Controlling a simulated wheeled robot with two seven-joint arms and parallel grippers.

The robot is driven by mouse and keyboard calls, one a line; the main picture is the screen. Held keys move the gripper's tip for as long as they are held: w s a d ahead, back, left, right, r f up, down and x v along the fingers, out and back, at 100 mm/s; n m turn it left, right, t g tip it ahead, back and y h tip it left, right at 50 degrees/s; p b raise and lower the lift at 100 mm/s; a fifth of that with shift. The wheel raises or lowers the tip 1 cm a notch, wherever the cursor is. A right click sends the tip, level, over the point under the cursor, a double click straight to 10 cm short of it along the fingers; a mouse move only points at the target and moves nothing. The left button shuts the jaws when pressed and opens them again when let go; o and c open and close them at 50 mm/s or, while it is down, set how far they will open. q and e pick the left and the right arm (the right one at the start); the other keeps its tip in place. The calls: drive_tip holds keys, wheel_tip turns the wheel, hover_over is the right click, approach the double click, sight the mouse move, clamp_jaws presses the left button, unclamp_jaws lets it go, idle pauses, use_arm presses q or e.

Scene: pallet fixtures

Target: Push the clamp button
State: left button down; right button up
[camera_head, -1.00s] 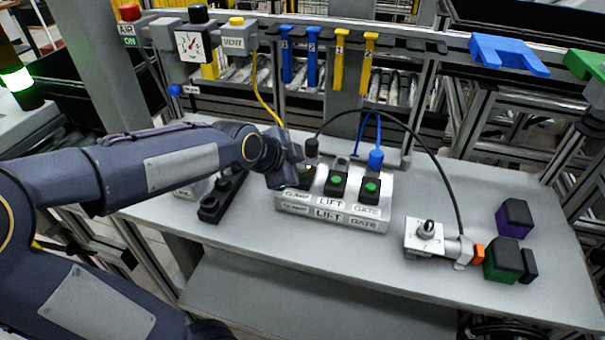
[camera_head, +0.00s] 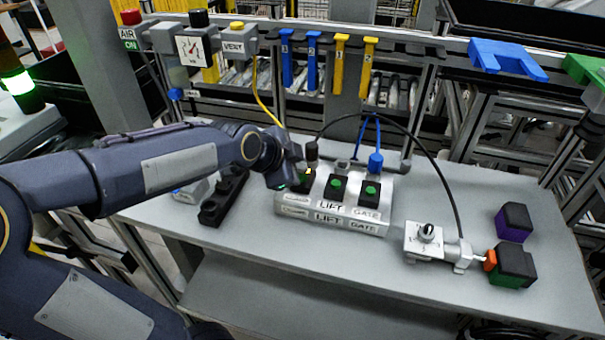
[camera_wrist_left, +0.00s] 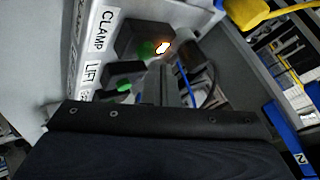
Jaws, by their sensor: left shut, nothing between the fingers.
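The silver button box (camera_head: 290,217) stands on the bench with buttons labelled CLAMP, LIFT and GATE. In the head view my left gripper (camera_head: 295,184) is shut at the box's left end and mostly hides the clamp button. In the left wrist view the green clamp button (camera_wrist_left: 147,50) shows beside the CLAMP label, with a bright light (camera_wrist_left: 163,46) at its edge. I cannot tell whether the gripper touches it. The silver clamp unit (camera_head: 424,243) at right has its orange tip (camera_head: 490,261) against a green block with black top (camera_head: 513,262). My right gripper is out of view.
A purple block (camera_head: 514,222) with a black top sits behind the green one. A black fixture (camera_head: 222,196) lies left of the box. Black and blue cables rise behind the box. The front of the bench is clear.

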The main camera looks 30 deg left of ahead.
use_arm(q)
wheel_tip(320, 180, up, 6)
drive_tip(key=p, duration=0.3)
drive_tip(key=shift+f, duration=0.15)
drive_tip(key=shift+s, duration=0.1)
drive_tip(key=s+d+f+n+g, duration=0.1)
drive_tip(key=s+d+f+n, duration=0.1)
drive_tip(key=s+n, duration=0.2)
drive_tip(key=s+d+f+n+g+h, duration=0.1)
drive_tip(key=s+d+f+n, duration=0.1)
drive_tip(key=s, duration=0.8)
drive_tip(key=s+d+f+n+g+h, duration=0.1)
drive_tip(key=s+d+f+n, duration=0.2)
drive_tip(key=s+n, duration=0.3)
drive_tip(key=shift+s+d+n, duration=0.35)
drive_tip(key=shift+s+n, duration=0.05)
drive_tip(key=shift+n, duration=0.1)
